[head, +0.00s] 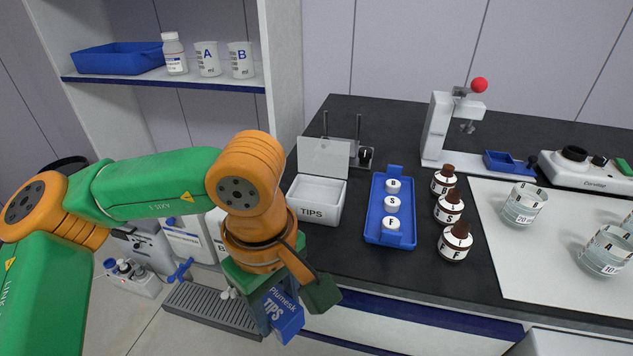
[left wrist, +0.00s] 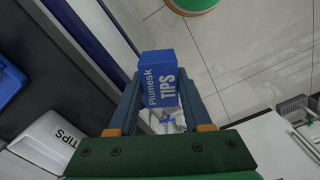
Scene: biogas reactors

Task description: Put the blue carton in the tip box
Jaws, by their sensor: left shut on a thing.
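The blue carton (head: 284,315), marked "Plumesk TIPS", is in my left gripper (head: 275,308), which is shut on it. The carton hangs in front of the bench's front edge, below the bench top. The left wrist view shows the carton (left wrist: 160,82) between the two fingers. The white tip box (head: 318,213), marked "TIPS", stands on the bench with its lid (head: 323,157) raised, up and to the right of the gripper. Its side also shows in the left wrist view (left wrist: 50,140). My right gripper is not in view.
A blue tray (head: 372,226) with several white-capped items lies right of the tip box. Brown bottles (head: 455,243) stand beyond it. A small stand (head: 365,156) is behind the tip box. A shelf unit (head: 280,80) rises at the left.

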